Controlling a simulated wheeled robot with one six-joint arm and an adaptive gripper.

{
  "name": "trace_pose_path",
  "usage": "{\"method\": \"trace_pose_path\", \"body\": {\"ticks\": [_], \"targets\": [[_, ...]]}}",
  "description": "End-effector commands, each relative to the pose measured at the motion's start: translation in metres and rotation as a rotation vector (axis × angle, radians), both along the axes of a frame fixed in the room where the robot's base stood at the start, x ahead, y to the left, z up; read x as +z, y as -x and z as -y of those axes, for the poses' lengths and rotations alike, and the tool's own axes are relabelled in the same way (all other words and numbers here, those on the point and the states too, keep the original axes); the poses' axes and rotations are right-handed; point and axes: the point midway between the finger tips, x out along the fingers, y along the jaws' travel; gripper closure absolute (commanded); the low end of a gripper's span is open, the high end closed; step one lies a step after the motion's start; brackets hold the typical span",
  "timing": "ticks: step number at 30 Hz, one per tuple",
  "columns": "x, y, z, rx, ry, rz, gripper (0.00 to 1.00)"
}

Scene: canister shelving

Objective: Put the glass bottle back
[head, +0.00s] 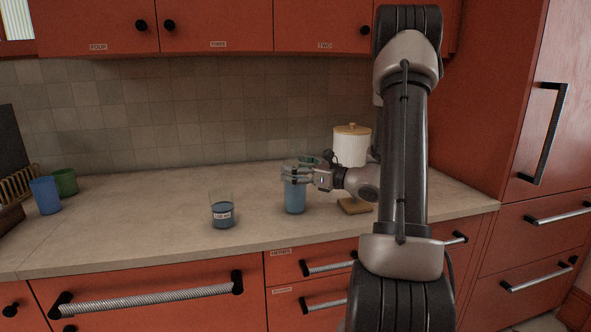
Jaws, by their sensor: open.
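A blue, glassy cylinder that looks like the glass bottle (295,199) stands upright on the counter. My gripper (296,174) reaches in from the right, level with the bottle's top. Its fingers are open and hide the upper part of the bottle; I cannot tell whether they touch it. A clear glass vessel (221,214) with blue contents and a white label stands on the counter to the left, apart from my gripper.
A white ribbed canister (352,149) with a wooden lid is behind my wrist. A small wooden block (355,206) lies right of the bottle. A blue cup (45,195) and green cup (65,181) stand far left. The counter (140,205) between is clear.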

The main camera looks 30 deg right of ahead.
Motion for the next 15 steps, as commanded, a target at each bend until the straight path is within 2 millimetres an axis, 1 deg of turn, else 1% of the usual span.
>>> {"method": "trace_pose_path", "body": {"ticks": [2, 5, 8, 12, 15], "targets": [[0.003, 0.0, 0.0, 0.0, 0.002, 0.001, 0.17], [0.003, 0.01, 0.007, -0.003, -0.001, 0.0, 0.17], [0.003, 0.027, 0.017, -0.005, -0.001, 0.0, 0.17], [0.003, 0.057, 0.032, -0.006, -0.001, 0.0, 0.17], [0.003, 0.075, 0.043, -0.005, 0.0, -0.001, 0.17]]}}
